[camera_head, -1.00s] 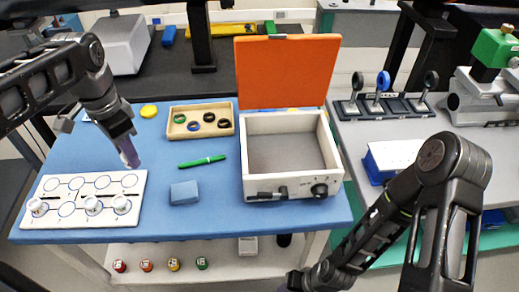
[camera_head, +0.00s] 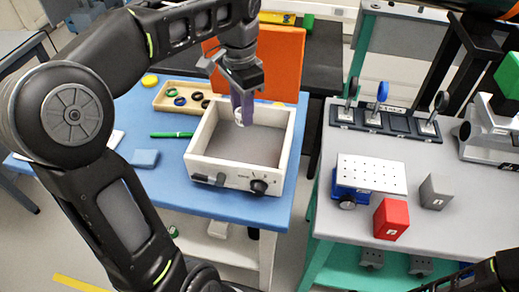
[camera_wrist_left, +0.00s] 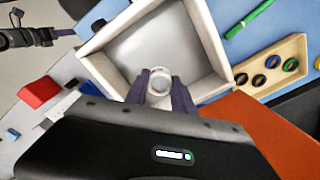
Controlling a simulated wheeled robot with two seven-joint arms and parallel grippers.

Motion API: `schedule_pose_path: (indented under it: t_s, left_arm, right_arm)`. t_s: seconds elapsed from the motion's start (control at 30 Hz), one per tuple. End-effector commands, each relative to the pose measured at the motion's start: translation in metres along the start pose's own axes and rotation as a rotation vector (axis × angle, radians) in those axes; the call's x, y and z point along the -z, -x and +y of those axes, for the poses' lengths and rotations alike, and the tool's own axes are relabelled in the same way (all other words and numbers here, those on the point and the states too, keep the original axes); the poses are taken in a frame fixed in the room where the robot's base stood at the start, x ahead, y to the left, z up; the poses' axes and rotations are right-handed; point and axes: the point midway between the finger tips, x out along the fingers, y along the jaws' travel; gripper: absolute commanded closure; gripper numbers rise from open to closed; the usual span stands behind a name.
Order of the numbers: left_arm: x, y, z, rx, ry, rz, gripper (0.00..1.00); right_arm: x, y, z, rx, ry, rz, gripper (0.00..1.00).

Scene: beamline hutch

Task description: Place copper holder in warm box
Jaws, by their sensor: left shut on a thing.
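The warm box (camera_head: 212,168) is a white open-topped box with a grey floor, dark front controls and an orange lid (camera_head: 284,60) raised at its back. My left gripper (camera_head: 242,112), with purple fingers, points down over the back part of the box opening. It is shut on a small pale round holder (camera_wrist_left: 160,82), which shows between the fingertips in the left wrist view. No copper colour shows on it. The box wall (camera_wrist_left: 206,38) surrounds it in that view; I cannot tell its height above the floor.
A wooden tray (camera_head: 160,102) with rings, a green pen (camera_head: 172,135) and a blue block (camera_head: 145,158) lie left of the box. The right bench holds a blue-and-white stage (camera_head: 371,176), a red block (camera_head: 391,219) and a grey block (camera_head: 435,191). A gap separates the benches.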

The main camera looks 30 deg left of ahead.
Motion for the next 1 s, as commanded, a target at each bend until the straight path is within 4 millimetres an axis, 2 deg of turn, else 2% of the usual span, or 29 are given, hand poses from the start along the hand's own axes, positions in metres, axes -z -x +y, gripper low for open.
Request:
schedule_pose_path:
  t_s: [0.27,0.63,1.0]
  left_arm:
    - [0.0,-0.005,0.0,-0.001,-0.001,-0.001,1.0]
    - [0.0,-0.06,0.0,0.0,-0.001,-0.001,1.0]
    - [0.0,-0.066,0.0,0.0,-0.001,-0.001,1.0]
  right_arm:
    - [0.0,-0.001,0.001,0.0,0.0,0.0,0.64]
    - [0.0,-0.004,0.002,0.0,-0.001,0.001,0.64]
    - [0.0,-0.004,0.002,0.0,-0.001,0.001,0.64]
